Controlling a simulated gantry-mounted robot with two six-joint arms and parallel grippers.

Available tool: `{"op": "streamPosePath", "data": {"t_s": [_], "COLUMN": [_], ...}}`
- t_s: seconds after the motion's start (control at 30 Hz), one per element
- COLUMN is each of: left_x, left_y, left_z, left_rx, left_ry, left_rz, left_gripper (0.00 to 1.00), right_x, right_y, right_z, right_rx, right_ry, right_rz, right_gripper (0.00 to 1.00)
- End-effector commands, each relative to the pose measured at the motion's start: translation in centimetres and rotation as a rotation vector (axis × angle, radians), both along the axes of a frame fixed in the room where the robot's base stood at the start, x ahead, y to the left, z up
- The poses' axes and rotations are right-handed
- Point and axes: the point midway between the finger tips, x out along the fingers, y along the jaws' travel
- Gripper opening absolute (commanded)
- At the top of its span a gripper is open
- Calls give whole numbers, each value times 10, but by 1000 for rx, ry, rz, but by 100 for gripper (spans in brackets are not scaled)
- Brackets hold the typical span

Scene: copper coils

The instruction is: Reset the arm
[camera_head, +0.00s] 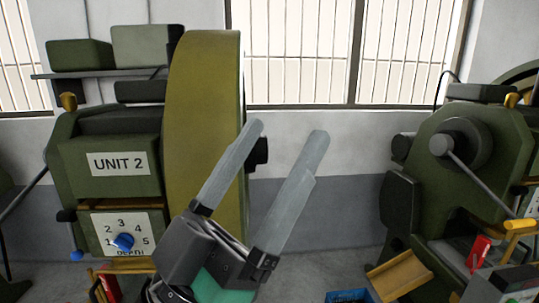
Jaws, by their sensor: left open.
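My left gripper (290,133) shows in the middle of the head view. Its two long grey fingers point up and to the right and stand apart, with nothing between them. Its dark body is at the bottom, with a green part at its lower edge. The gripper appears in front of a green machine marked UNIT 2 (118,165) and its large olive wheel (205,120). Whether it touches the machine cannot be told. My right gripper is not in view.
The UNIT 2 machine has a dial with a blue knob (123,241). At right stands another green machine (460,165) with a yellow-handled crank (520,225). A wooden tray (400,276) and a blue bin (347,296) are at the bottom. The wall between the machines is clear.

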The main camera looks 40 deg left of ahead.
Motion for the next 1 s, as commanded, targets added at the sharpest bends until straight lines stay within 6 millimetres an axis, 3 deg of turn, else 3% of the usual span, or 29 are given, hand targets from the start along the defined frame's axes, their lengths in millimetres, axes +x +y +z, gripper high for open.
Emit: {"op": "streamPosePath", "data": {"t_s": [0.3,0.47,0.57,1.0], "left_x": [-4,-4,-4,-4], "left_y": [-2,-2,-2,-1], "left_z": [7,35,74,295], "left_rx": [8,7,6,6], "left_ry": [-14,-14,-13,-13], "left_rz": [-3,-2,-3,-2], "left_gripper": [83,83,83,83], "right_x": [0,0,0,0], "right_y": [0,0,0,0], "right_z": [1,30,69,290], "right_rx": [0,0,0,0], "right_ry": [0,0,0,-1], "right_rz": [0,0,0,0], "right_gripper": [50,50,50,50]}}
